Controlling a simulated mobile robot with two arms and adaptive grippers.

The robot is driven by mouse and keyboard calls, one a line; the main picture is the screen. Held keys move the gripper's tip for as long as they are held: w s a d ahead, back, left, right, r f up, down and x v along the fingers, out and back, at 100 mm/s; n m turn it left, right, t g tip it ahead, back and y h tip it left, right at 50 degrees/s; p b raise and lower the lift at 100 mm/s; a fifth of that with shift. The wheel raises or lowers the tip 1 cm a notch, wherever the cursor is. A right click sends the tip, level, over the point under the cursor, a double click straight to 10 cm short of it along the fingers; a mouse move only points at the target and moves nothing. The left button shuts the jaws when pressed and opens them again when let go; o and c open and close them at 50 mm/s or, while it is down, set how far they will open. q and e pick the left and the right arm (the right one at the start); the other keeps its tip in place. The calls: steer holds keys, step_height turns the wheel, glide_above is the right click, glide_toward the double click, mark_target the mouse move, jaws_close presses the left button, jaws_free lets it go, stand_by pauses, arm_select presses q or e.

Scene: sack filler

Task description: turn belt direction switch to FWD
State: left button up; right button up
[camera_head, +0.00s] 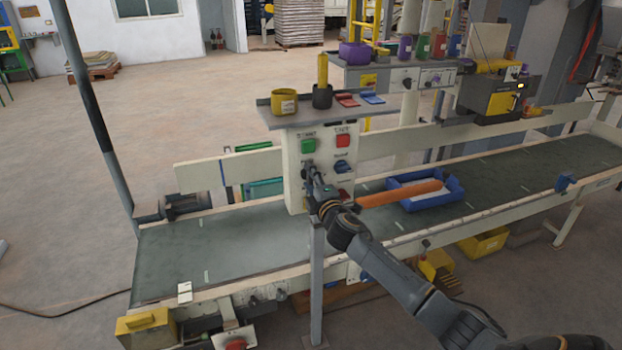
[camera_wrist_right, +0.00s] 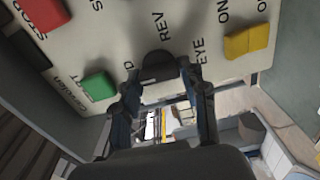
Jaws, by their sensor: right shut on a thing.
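The cream control panel (camera_head: 293,165) stands upright over the belt, with a green start button (camera_head: 308,146) and a red stop button (camera_head: 343,140). In the right wrist view, the black belt direction switch (camera_wrist_right: 159,66) sits on the panel beside the printed "REV"; the opposite label is mostly covered, with only a "D" showing. My right gripper (camera_wrist_right: 163,84) has its fingers on either side of this switch and is shut on it. In the head view the right gripper (camera_head: 317,190) is at the panel's lower left and hides the switch. Which way the switch points is unclear.
A yellow knob (camera_wrist_right: 246,41) beside "EYE ON" is close to the gripper. A blue knob (camera_head: 342,166) is at the panel's right. A blue tray (camera_head: 450,193) and an orange bar (camera_head: 400,194) are right of the panel. The belt's left part (camera_head: 215,250) is clear.

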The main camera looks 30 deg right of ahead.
steer(key=shift+n, duration=0.4)
steer(key=o, duration=1.1)
steer(key=shift+o, duration=0.2)
steer(key=v, duration=1.2)
steer(key=shift+f, duration=0.1)
